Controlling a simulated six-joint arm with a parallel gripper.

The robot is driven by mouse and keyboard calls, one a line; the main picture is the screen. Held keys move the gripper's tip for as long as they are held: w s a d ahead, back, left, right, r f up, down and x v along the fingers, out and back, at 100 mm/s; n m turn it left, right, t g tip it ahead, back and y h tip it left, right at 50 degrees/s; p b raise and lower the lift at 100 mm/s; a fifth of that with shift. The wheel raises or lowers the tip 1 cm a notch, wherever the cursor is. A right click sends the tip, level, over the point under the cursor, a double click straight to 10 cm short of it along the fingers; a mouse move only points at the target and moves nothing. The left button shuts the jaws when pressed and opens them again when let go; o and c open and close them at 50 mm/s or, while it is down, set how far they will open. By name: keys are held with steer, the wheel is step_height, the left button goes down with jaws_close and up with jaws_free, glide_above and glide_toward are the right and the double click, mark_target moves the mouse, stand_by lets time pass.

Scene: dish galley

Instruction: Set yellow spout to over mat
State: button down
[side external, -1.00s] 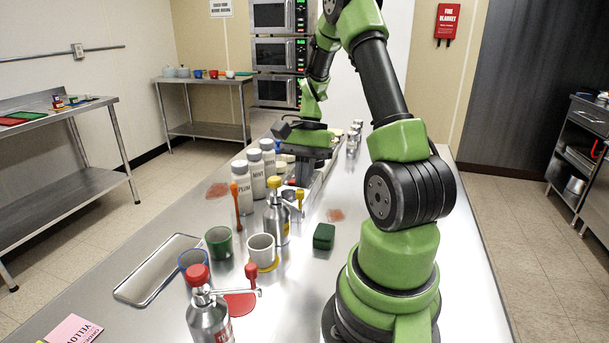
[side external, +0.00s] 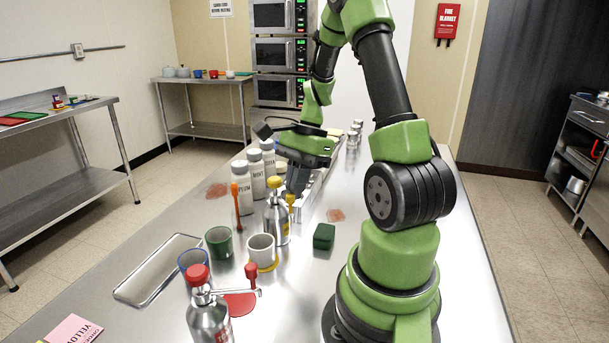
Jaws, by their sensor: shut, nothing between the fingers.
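A silver bottle (side external: 277,226) with a yellow cap (side external: 274,183) stands mid-table. Its yellow-tipped spout (side external: 291,200) points back and to the right, away from the yellow mat. The yellow mat (side external: 266,268) lies in front of the bottle, mostly hidden under a white cup (side external: 261,248). My gripper (side external: 293,188) is shut and empty, pointing down right at the yellow spout tip. It seems to touch the tip, but I cannot tell for certain.
White labelled bottles (side external: 245,189) stand left of the gripper. An orange-topped stick (side external: 235,205), a green cup (side external: 219,242) and a red-capped bottle (side external: 208,318) with a red mat (side external: 240,303) are nearer. A green block (side external: 324,236) sits right.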

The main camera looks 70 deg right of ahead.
steer(key=m, duration=0.1)
steer(key=w+a+m+t, duration=0.1)
steer(key=m, duration=0.1)
steer(key=shift+a, duration=0.25)
steer(key=m, duration=0.1)
steer(key=w+a+m+h, duration=0.1)
steer(key=w+m+t, duration=0.1)
steer(key=shift+w+a+m+h, duration=0.1)
steer(key=shift+a+m+h, duration=0.2)
steer(key=shift+m, duration=0.1)
steer(key=shift+w, duration=0.1)
stand_by(0.3)
steer(key=shift+d, duration=0.85)
